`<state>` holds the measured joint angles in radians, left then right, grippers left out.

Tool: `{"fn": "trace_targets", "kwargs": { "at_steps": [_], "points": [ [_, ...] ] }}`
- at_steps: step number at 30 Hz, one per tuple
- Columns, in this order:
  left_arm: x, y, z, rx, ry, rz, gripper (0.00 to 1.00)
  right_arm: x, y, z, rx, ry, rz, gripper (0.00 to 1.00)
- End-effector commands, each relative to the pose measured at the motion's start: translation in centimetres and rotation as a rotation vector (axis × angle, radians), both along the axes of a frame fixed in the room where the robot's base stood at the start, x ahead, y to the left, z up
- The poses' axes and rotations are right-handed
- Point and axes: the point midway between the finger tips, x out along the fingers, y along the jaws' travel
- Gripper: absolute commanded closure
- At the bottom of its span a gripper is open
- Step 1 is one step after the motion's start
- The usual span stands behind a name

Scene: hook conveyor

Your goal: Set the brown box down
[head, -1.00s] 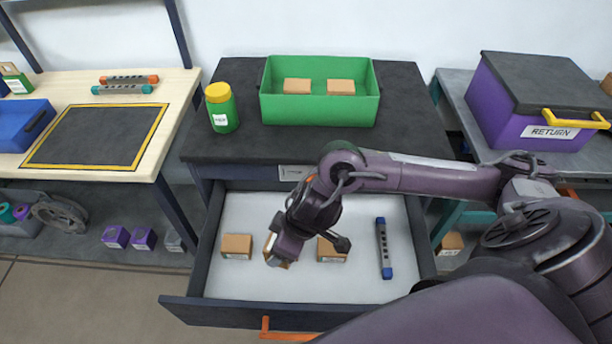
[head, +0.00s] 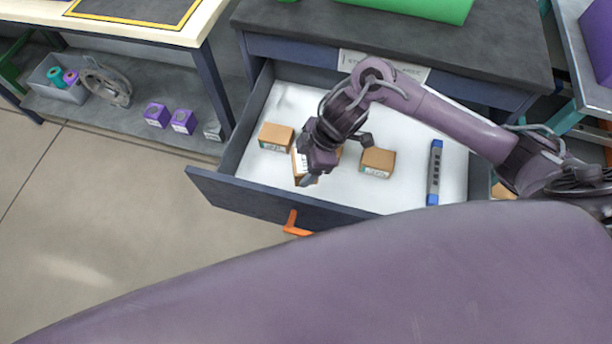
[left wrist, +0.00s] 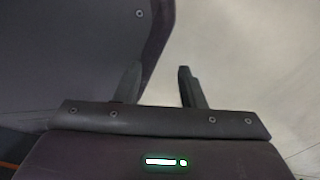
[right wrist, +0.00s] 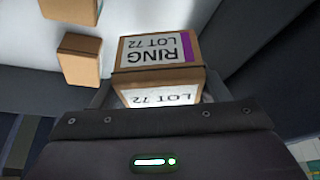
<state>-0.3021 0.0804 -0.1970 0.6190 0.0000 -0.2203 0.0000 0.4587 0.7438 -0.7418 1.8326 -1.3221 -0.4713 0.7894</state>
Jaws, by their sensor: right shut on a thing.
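My right gripper (head: 318,168) is low over the open drawer (head: 300,95), shut on a brown box (head: 299,166). In the right wrist view this brown box (right wrist: 155,52) bears a "RING LOT 72" label with a purple strip and sits between the fingers of my right gripper (right wrist: 155,92). The gripper partly hides it in the head view. I cannot tell whether its underside touches the drawer floor. My left gripper (left wrist: 160,85) shows only in the left wrist view, open and empty.
Another brown box (head: 276,137) lies left of the held one and a third (head: 377,162) lies right. A grey bar with blue ends (head: 435,172) lies at the drawer's right. Bare white floor shows behind the boxes. A green bin (head: 430,8) stands on the worktop above.

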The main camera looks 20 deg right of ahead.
Motion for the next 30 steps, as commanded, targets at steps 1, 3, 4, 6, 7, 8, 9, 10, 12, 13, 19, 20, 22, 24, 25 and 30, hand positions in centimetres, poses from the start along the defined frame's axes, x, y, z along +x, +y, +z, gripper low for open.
{"fn": "trace_targets", "kwargs": {
  "at_steps": [1,3,4,6,7,8,9,10,12,13,19,20,22,24,25,30],
  "points": [
    [0.1,0.0,-0.5,0.0,-0.001,0.0,0.64,-0.1,0.0,-1.4,0.001,0.003,-0.002,0.57],
    [0.1,0.0,-0.6,0.0,-0.001,0.0,0.64,0.0,0.0,-2.5,0.0,0.002,-0.001,0.57],
    [0.0,0.0,-0.7,0.0,0.001,0.0,0.64,0.0,0.0,-2.8,0.0,0.001,-0.003,0.57],
    [0.3,0.0,-0.7,0.0,0.002,0.0,0.64,0.0,0.0,-3.3,0.001,0.0,0.0,0.57],
    [0.5,-0.1,-0.7,0.0,0.0,0.0,0.64,0.0,0.0,-3.5,0.002,-0.001,-0.001,0.57],
    [0.7,-0.1,-0.7,-0.001,-0.003,0.0,0.64,0.0,0.0,-3.7,0.002,-0.001,-0.001,0.57],
    [1.0,-0.2,-0.7,-0.001,-0.007,0.0,0.64,0.0,0.0,-4.1,0.001,0.001,-0.002,0.57],
    [1.3,-0.3,-0.7,-0.002,-0.01,0.0,0.64,0.0,0.0,-4.5,0.0,0.001,-0.001,0.57],
    [1.9,-0.4,-0.8,-0.002,-0.011,-0.001,0.64,-0.1,0.0,-5.7,0.0,0.002,-0.002,0.57],
    [2.2,-0.4,-0.8,-0.002,-0.013,-0.001,0.64,-0.1,0.0,-6.2,0.0,0.003,-0.001,0.57],
    [3.1,-0.6,-0.6,-0.002,-0.015,0.0,0.64,0.1,0.1,-7.9,0.001,-0.002,-0.001,0.57],
    [3.1,-0.6,-0.5,-0.002,-0.015,0.0,0.64,0.0,0.0,-7.9,0.001,-0.002,-0.001,0.57],
    [3.1,-0.6,-0.5,-0.002,-0.015,0.0,0.64,0.1,0.1,-7.9,0.001,-0.002,0.0,0.57],
    [3.1,-0.6,-0.5,-0.002,-0.015,0.0,0.64,0.0,0.0,-7.8,0.001,-0.002,0.0,0.57],
    [3.1,-0.6,-0.5,-0.002,-0.015,0.0,0.64,0.0,0.0,-7.8,0.001,-0.002,-0.001,0.57],
    [3.0,-0.7,-0.6,-0.003,-0.013,0.001,0.64,0.0,0.0,-8.1,0.0,-0.001,0.0,0.29]
  ]
}}
